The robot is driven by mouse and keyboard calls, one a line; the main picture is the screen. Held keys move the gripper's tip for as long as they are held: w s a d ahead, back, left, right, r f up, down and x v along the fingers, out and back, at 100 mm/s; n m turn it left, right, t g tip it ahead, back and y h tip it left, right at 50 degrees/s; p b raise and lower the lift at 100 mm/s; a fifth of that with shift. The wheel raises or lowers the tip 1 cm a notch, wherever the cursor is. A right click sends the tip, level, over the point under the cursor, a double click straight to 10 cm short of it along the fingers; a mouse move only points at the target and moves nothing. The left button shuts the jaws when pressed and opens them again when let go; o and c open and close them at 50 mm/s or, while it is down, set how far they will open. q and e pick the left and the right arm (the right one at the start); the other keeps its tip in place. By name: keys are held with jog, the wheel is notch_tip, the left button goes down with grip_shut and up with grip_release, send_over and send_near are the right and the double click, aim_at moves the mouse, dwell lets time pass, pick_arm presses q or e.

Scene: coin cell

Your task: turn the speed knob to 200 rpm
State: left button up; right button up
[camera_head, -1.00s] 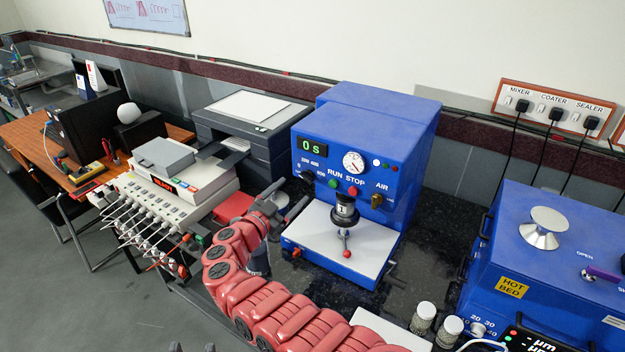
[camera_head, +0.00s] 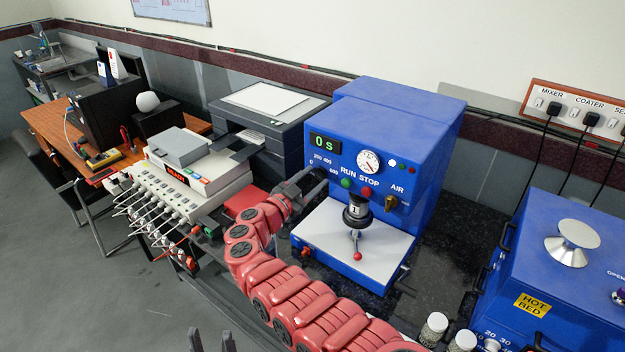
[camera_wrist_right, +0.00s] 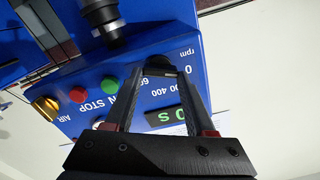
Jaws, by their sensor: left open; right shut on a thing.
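The blue mixing machine (camera_head: 400,130) stands on the dark bench, with a green "0 s" display (camera_head: 325,144) and an rpm scale (camera_head: 323,160) marked 0, 200, 400 and 600. My right gripper (camera_head: 318,182) reaches its front at the lower left of the panel. In the right wrist view, my right gripper (camera_wrist_right: 162,75) is shut on the dark speed knob (camera_wrist_right: 160,62), with a finger on each side. The knob's pointer cannot be made out, and fingers hide part of the scale. My left gripper (camera_head: 211,343) is open and empty at the bottom edge of the head view.
Green RUN (camera_head: 346,182) and red STOP (camera_head: 366,191) buttons and a brass AIR knob (camera_head: 391,203) sit right of the speed knob. A black spindle (camera_head: 356,212) stands over the white plate. A printer (camera_head: 262,110) is left; the blue hot-bed coater (camera_head: 560,280) is right.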

grip_shut()
jog(key=shift+f, duration=0.1)
jog(key=m+b, duration=0.2)
jog(key=shift+d+f+m, duration=0.1)
jog(key=shift+f+m, duration=0.15)
jog(key=shift+m, duration=0.05)
jog(key=m+b, duration=0.3)
jog(key=b, duration=0.1)
jog(key=shift+r+m+b, duration=0.1)
jog(key=shift+m+b, duration=1.35)
jog(key=shift+m, duration=0.15)
